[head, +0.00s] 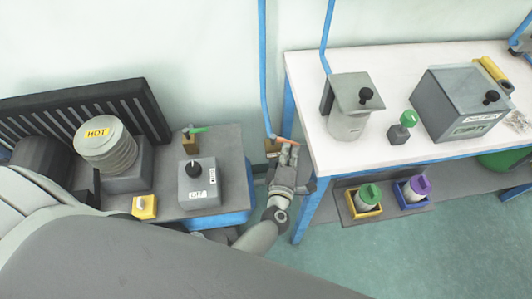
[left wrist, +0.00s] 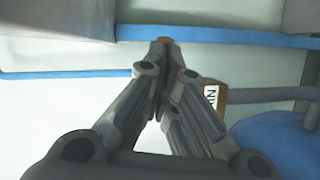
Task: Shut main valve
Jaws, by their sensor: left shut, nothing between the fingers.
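The main valve (head: 271,147) is a small brown block on the blue pipe between the two tables. Its orange lever (head: 284,139) points right, close to the white table's edge. My left gripper (head: 289,150) is at the lever's right end, fingers together and holding nothing. In the left wrist view the brown block (left wrist: 214,97), with a partly hidden label, is right of the shut fingers (left wrist: 163,48). An orange bit of the lever (left wrist: 164,39) shows just past the fingertips. I cannot tell whether they touch it. My right gripper is not in view.
The white table (head: 300,72) is close at right, with a lidded canister (head: 348,122) and a grey box (head: 462,105). At left are a green-handled valve (head: 190,143), a dial box (head: 200,185) and a HOT-labelled coil unit (head: 107,150). The blue pipe (head: 263,70) rises behind my gripper.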

